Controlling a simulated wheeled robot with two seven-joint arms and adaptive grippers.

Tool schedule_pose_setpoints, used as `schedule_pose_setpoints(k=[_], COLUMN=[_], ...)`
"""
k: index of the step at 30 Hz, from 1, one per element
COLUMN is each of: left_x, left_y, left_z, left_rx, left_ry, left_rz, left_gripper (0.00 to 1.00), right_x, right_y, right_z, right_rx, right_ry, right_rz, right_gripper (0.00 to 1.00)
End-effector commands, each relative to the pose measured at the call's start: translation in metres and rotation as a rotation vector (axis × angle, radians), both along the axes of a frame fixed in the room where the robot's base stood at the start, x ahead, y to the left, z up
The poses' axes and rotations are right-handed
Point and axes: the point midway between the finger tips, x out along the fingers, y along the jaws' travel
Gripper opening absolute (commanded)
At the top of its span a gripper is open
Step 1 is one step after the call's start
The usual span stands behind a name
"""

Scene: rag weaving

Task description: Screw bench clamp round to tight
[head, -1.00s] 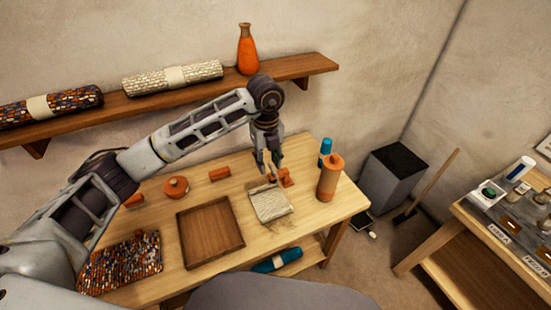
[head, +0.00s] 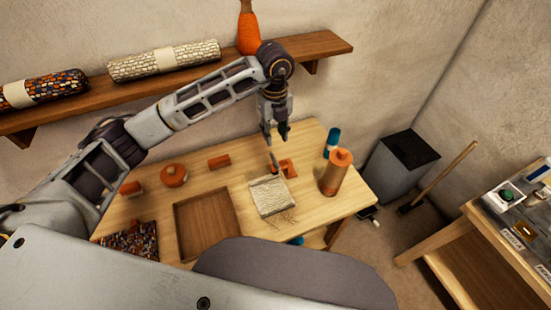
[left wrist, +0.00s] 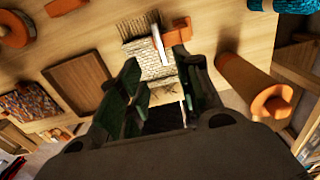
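The bench clamp (head: 288,169) is a small orange piece with a thin pale bar standing up at its left, on the wooden workbench beside a cream woven mat (head: 268,196). It also shows at the top of the left wrist view (left wrist: 177,35), with the pale bar against the mat. My left gripper (head: 276,139) points down above and behind the clamp, apart from it. Its fingers are spread with nothing between them; the gap also shows in the left wrist view (left wrist: 160,100). My right gripper is not in view.
An orange cylinder (head: 336,172) and a blue bottle (head: 332,142) stand right of the clamp. A wooden tray (head: 206,226) lies left of the mat. Orange pieces (head: 174,175) sit further left. A shelf (head: 313,50) with rolls and a vase runs along the wall behind.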

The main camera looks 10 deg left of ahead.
Motion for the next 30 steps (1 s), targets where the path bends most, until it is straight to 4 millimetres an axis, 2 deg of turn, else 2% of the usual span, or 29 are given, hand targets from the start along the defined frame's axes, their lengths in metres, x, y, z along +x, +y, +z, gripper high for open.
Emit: schedule_pose_setpoints(k=[6, 14, 23, 30], left_x=[0.000, 0.000, 0.000, -0.001], left_y=[0.000, 0.000, 0.000, 0.000], left_z=[-0.001, -0.013, -0.048, -0.080], left_rx=[0.000, -0.001, 0.001, 0.001], left_ry=[0.000, 0.003, 0.003, 0.004], left_rz=[0.000, 0.000, 0.002, 0.001], left_gripper=[0.34, 0.34, 0.34, 0.34], right_x=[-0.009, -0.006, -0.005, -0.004], right_y=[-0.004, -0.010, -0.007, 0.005], right_z=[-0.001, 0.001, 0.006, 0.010], right_rx=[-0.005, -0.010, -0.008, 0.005], right_ry=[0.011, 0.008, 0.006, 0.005], right_rz=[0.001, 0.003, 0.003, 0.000], right_gripper=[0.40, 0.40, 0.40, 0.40])
